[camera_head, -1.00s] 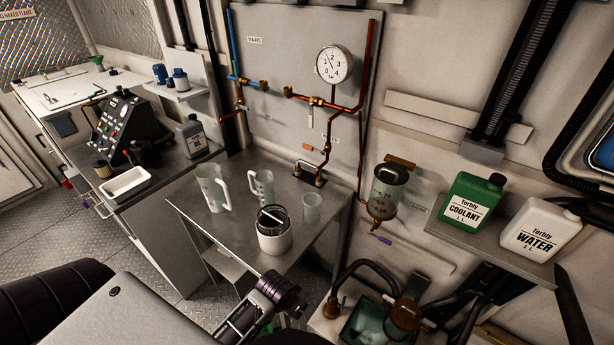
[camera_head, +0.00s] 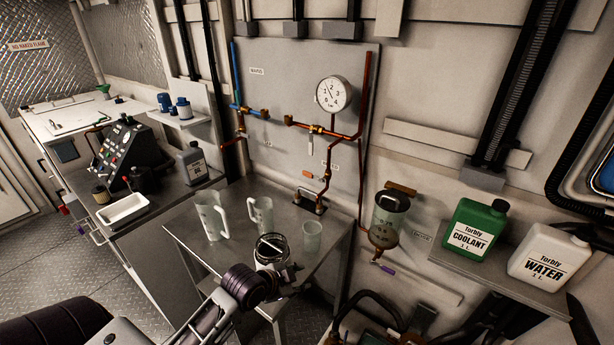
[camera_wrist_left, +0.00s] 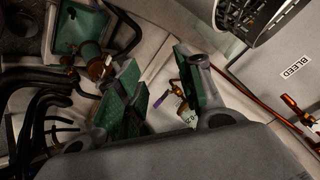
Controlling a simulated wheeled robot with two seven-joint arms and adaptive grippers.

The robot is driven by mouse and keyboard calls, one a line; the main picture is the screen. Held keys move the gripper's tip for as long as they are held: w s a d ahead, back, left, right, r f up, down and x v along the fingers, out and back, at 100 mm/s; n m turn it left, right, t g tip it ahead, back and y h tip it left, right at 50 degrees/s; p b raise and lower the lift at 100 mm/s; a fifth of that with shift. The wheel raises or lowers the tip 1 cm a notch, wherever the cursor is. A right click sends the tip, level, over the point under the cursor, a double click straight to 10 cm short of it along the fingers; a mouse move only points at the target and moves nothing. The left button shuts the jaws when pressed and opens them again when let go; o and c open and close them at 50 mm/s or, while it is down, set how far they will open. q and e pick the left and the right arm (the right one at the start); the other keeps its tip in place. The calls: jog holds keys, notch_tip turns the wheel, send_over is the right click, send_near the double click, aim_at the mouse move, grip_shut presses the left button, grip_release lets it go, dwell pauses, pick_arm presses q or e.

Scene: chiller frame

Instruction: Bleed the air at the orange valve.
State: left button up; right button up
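In the wrist view, a BLEED label (camera_wrist_left: 296,65) is near brass pipe fittings (camera_wrist_left: 300,108) at the right edge. My right gripper is out of view.
A steel table (camera_head: 190,240) holds two jugs (camera_head: 211,217) (camera_head: 260,215) and a clear beaker (camera_head: 312,236). A pressure gauge (camera_head: 333,94) is on the panel. A glass canister (camera_head: 388,215) hangs right, above a purple-handled tap (camera_head: 386,268). Green coolant (camera_head: 472,232) and white water jugs (camera_head: 545,252) are on a shelf.

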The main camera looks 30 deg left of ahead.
pick_arm(q)
jog(key=w+a+r+m+t, duration=0.5)
jog(key=w+r+m, duration=0.1)
jog(key=w+r, duration=0.15)
jog(key=m+t, duration=0.4)
send_near(306, 175)
jog(key=s, duration=0.3)
jog(key=shift+s+a+h, duration=0.1)
jog(key=shift+a+h, duration=0.3)
jog(key=shift+a, duration=0.05)
jog(key=shift+w+d+f+p, duration=0.1)
jog(key=shift+w+d+p, duration=0.35)
jog(key=shift+w, duration=1.8)
jog(key=shift+w+d+r+p, duration=0.15)
jog(key=shift+w+p, duration=0.45)
jog(key=shift+w, duration=1.7)
jog(key=shift+w+d+f+p, duration=0.15)
jog(key=shift+w+d+p, duration=0.3)
jog(key=shift+w, duration=1.8)
grip_shut()
